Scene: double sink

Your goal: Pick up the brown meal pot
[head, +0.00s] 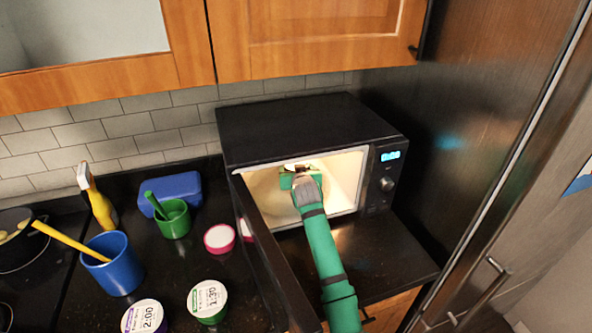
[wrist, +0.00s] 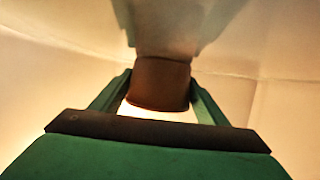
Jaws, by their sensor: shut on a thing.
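The brown meal pot (wrist: 161,84) is in the wrist view, between the two green fingers of my gripper (wrist: 158,79), which is shut on its sides. A dim, paler shape shows just above the pot, and I cannot tell whether it is a reflection. In the head view my gripper (head: 294,180) reaches into the open, lit microwave (head: 308,126). The pot there is mostly hidden by the gripper, with only a small pale and brown part (head: 290,168) showing. I cannot tell whether the pot touches the microwave floor.
The microwave door (head: 268,250) stands open left of my arm. On the counter are a pink-rimmed pot (head: 220,238), two white-lidded pots (head: 208,299) (head: 144,317), a green cup (head: 174,221), a blue cup (head: 113,268) and a spray bottle (head: 99,205). The fridge (head: 480,130) stands right.

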